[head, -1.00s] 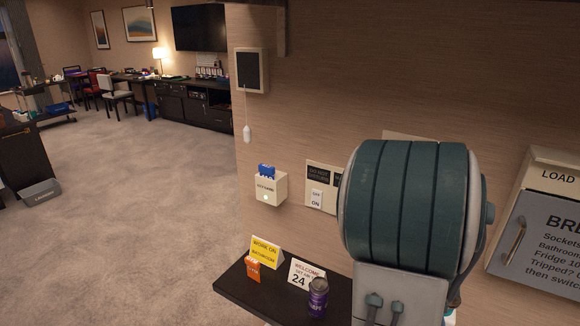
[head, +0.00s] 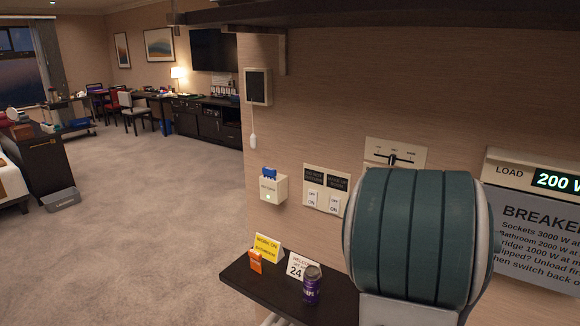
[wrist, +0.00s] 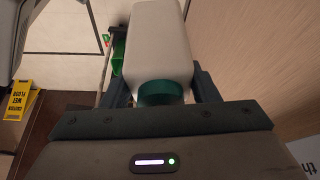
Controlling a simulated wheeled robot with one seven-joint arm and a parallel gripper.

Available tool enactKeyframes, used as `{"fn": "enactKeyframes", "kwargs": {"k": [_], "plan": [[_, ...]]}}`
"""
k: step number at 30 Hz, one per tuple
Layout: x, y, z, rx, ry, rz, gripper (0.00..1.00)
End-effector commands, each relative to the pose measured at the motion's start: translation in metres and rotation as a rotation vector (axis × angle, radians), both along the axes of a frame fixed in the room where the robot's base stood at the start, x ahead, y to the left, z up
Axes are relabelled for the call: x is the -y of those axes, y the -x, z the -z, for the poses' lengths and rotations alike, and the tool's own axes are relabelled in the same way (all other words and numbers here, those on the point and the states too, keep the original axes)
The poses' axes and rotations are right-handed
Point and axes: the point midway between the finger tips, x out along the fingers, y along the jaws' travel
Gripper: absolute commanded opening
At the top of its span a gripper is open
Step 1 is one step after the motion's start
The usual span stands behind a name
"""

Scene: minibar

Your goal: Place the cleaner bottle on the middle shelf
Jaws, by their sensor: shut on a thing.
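The cleaner bottle (wrist: 160,45) is white with a teal cap (wrist: 161,93). In the wrist view it sits between the two fingers of my gripper (wrist: 163,80), which is shut on it. The gripper and bottle do not show in the head view, where my arm's large teal-grey joint fills the lower right. I cannot tell which surface is the middle shelf.
A dark ledge (head: 262,293) on the wall holds a yellow card (head: 267,247), a white card (head: 301,268), an orange packet (head: 255,262) and a purple can (head: 312,286). Another dark shelf (head: 330,14) runs overhead. A yellow wet-floor sign (wrist: 18,100) stands at left in the wrist view.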

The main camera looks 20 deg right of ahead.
Motion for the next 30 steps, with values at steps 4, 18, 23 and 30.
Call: {"fn": "enactKeyframes", "kwargs": {"k": [4,18,23,30], "plan": [[-0.026,-0.018,0.013,0.000,-0.003,-0.196,0.17],[-0.158,-0.115,0.084,-0.004,-0.009,-1.245,0.17],[-0.206,-0.153,0.110,-0.001,-0.011,-1.639,0.17],[-0.259,-0.194,0.138,0.008,-0.011,-2.066,0.17]]}}
